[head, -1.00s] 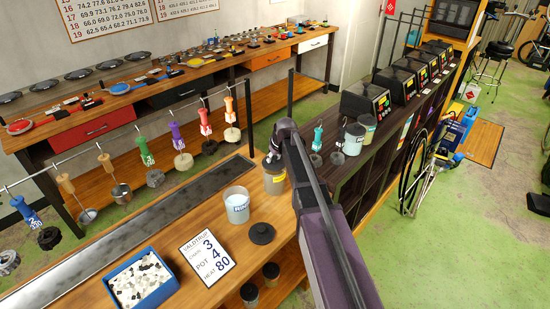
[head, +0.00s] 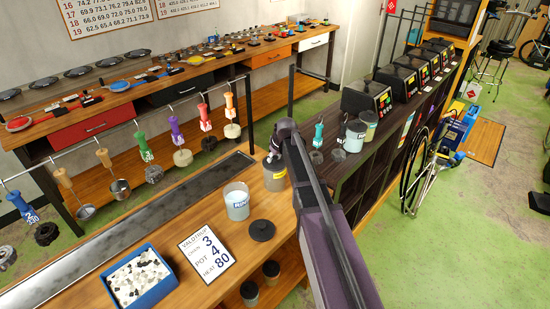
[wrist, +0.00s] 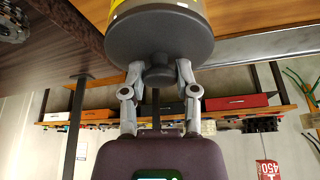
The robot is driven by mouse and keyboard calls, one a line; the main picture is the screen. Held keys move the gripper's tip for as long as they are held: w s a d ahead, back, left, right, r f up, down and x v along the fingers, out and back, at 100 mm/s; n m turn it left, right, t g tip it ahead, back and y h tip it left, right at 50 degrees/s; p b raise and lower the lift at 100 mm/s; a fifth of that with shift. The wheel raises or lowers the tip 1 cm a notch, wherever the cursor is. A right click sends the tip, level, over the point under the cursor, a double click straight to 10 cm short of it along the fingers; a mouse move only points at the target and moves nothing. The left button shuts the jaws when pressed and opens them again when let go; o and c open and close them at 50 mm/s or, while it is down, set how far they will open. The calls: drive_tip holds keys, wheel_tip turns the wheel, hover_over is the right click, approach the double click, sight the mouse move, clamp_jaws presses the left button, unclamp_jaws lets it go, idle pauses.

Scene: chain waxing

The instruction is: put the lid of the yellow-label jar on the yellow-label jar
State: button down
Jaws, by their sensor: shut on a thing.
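The yellow-label jar (head: 276,178) stands upright on the wooden bench, at the far right end. In the wrist view its yellow label (wrist: 120,6) shows at the top edge. Its dark grey lid (wrist: 160,36) lies against the jar's mouth with no gap that I can see. My gripper (wrist: 160,74) is shut on the lid's knob, one finger on each side. In the head view my gripper (head: 274,157) is small, just over the jar, and my arm hides part of that area.
A blue-label jar (head: 237,203) stands open beside it, with another dark lid (head: 261,230) on the bench. A printed card (head: 207,254) and a blue box of pellets (head: 140,278) lie nearer. Hand tools hang from a rail behind. A shelf with black heaters (head: 367,102) is at right.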

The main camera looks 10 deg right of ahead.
drive_tip(key=shift+c, duration=1.5)
unclamp_jaws()
drive_tip(key=shift+r, duration=0.2)
